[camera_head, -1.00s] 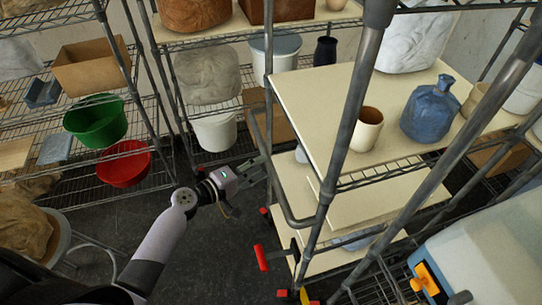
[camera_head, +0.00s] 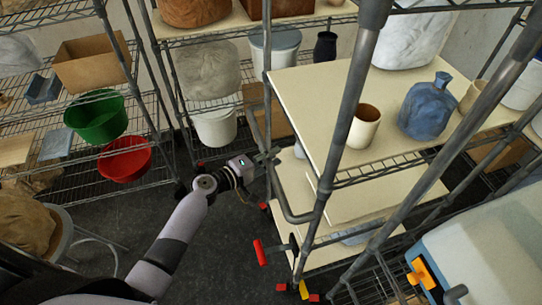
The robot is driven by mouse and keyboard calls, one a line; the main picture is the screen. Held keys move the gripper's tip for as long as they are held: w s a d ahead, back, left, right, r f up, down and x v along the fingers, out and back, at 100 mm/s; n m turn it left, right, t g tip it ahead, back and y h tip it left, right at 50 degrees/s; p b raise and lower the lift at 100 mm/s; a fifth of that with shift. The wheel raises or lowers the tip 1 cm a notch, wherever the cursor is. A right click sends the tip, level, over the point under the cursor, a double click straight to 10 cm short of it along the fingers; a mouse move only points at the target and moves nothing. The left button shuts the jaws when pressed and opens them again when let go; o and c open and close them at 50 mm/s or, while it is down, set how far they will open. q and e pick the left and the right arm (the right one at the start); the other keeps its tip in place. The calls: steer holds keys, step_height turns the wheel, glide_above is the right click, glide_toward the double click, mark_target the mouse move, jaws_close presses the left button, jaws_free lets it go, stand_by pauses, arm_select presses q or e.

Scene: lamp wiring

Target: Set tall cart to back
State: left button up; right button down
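The tall cart (camera_head: 300,115) is a grey wire-shelf frame with pale boards, thick posts, a side handle bar and red-pedalled casters. It fills the middle and right of the head view. A beige cup (camera_head: 364,127) and a blue bottle-shaped vessel (camera_head: 427,106) stand on its upper board. My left gripper (camera_head: 267,158) is at the cart's left side, where the rear post and handle bar (camera_head: 281,195) run. Its fingertips overlap these bars, and I cannot tell whether they are closed around one. My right gripper is not in view.
Wire shelving (camera_head: 75,190) along the left and back holds a green tub (camera_head: 95,118), a red bowl (camera_head: 125,160) and a white bucket (camera_head: 215,128). A stool (camera_head: 65,240) stands lower left. A pale bin (camera_head: 480,245) is lower right. Dark floor (camera_head: 215,260) is clear left of the cart.

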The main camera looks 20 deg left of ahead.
arm_select(q)
jaws_close()
steer(key=shift+w+r, duration=0.1)
steer(key=shift+r, duration=0.05)
stand_by(0.4)
